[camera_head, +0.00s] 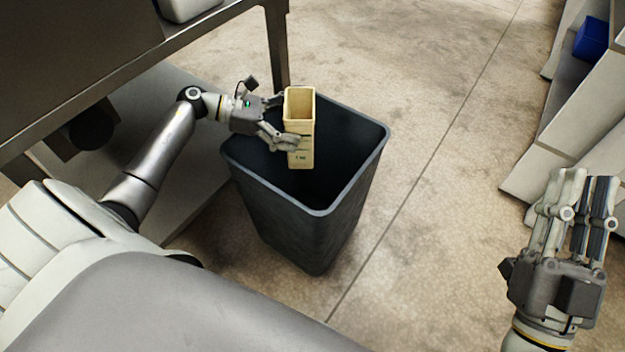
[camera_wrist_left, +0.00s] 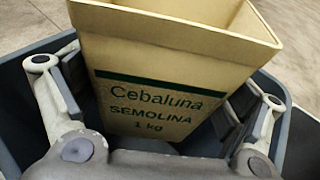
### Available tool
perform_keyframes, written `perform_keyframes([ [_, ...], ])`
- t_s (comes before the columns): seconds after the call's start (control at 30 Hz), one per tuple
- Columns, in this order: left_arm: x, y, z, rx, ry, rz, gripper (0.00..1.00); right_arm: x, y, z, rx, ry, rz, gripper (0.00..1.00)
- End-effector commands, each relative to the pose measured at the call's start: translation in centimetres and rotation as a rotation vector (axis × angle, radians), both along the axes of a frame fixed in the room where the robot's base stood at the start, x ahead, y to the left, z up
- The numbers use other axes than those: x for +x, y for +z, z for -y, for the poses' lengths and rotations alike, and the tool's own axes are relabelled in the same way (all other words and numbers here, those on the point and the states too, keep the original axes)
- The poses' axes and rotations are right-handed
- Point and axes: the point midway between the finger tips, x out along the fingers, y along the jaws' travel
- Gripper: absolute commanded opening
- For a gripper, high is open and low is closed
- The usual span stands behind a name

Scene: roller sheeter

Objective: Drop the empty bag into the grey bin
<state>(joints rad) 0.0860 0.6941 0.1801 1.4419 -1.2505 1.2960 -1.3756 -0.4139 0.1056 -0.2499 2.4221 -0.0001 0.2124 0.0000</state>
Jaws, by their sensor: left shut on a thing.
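The empty bag (camera_head: 299,128) is a cream, box-shaped, open-topped bag, held upright. The grey bin (camera_head: 318,209) stands on the floor, dark and open-topped. The bag is over the bin's opening; its lower end overlaps the dark interior, and I cannot tell how deep it reaches. My right gripper (camera_head: 582,185) is at the far right, away from the bin, with nothing visible in it; its finger gap is unclear.
A metal table (camera_head: 150,62) with a lower shelf stands left of the bin, one leg close behind it. A pale shelf unit (camera_head: 570,120) with a blue box (camera_head: 592,38) is at the right. The concrete floor (camera_head: 430,130) between is clear.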

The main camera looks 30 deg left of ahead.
Motion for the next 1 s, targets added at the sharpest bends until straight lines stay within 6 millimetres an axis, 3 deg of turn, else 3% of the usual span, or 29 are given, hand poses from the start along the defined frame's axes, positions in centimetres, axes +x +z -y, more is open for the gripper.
perform_keyframes([
  [0.17, 0.0, 0.0, 0.0, -0.001, 0.0, 0.001, 0.3, 0.0, 0.0, 0.0, 0.0, 0.0, 0.0, 0.21],
  [0.2, 0.0, 0.0, 0.0, -0.001, 0.0, 0.001, 0.98, 0.0, 0.0, 0.0, 0.0, 0.0, 0.0, 0.21],
  [0.63, -0.2, 0.1, -0.3, 0.0, 0.001, -0.001, 1.0, 0.0, 0.0, 0.0, 0.0, 0.0, 0.0, 0.21],
  [1.0, -2.9, 1.7, -4.9, 0.001, 0.002, -0.002, 1.0, 0.0, 0.0, 0.0, 0.0, 0.0, -0.001, 0.21],
])
